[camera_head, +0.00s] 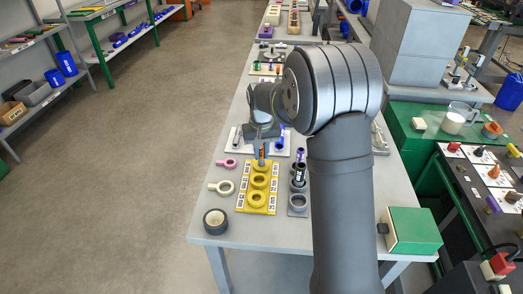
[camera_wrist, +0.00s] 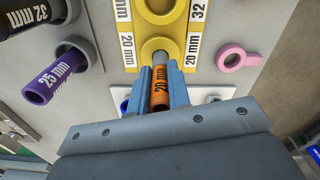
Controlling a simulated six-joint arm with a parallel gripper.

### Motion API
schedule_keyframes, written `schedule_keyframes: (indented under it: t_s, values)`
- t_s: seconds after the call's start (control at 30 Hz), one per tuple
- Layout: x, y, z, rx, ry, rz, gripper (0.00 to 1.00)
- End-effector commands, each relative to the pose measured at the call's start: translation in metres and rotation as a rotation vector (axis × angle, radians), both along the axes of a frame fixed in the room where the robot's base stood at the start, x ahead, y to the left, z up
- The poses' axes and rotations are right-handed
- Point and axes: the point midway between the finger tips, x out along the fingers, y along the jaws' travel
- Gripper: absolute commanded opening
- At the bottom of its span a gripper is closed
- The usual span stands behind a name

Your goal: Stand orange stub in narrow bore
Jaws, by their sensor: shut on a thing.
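The orange stub (camera_wrist: 160,98), marked 20 mm, is held between the two blue fingers of my gripper (camera_wrist: 160,88). A grey end shows past the orange part, at the narrow 20 mm bore (camera_wrist: 146,47) of the yellow block. Whether that end is inside the bore or just above it I cannot tell. In the head view, my gripper (camera_head: 262,151) is over the far end of the yellow block (camera_head: 246,198), with the stub roughly upright. The block's wider bores lie nearer the camera, and the 32 mm bore (camera_wrist: 180,16) is open and empty.
A purple 25 mm tube (camera_wrist: 48,84) and a black 32 mm tube (camera_wrist: 28,14) stand in a grey holder beside the block. A pink ring (camera_head: 228,162), a cream ring (camera_head: 222,187) and a black tape roll (camera_head: 216,221) lie on the other side. A green box (camera_head: 414,230) stands near right.

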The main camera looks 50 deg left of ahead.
Motion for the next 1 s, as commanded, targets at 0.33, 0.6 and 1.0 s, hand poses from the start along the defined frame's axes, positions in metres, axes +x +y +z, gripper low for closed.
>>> schedule_keyframes:
  t_s: [0.33,0.6,1.0]
  values:
    - [0.000,0.000,-0.008,-0.001,0.001,0.000,0.00]
    - [0.000,0.000,-0.009,-0.001,0.001,0.000,0.42]
    - [0.000,0.001,0.004,0.003,-0.002,0.000,0.42]
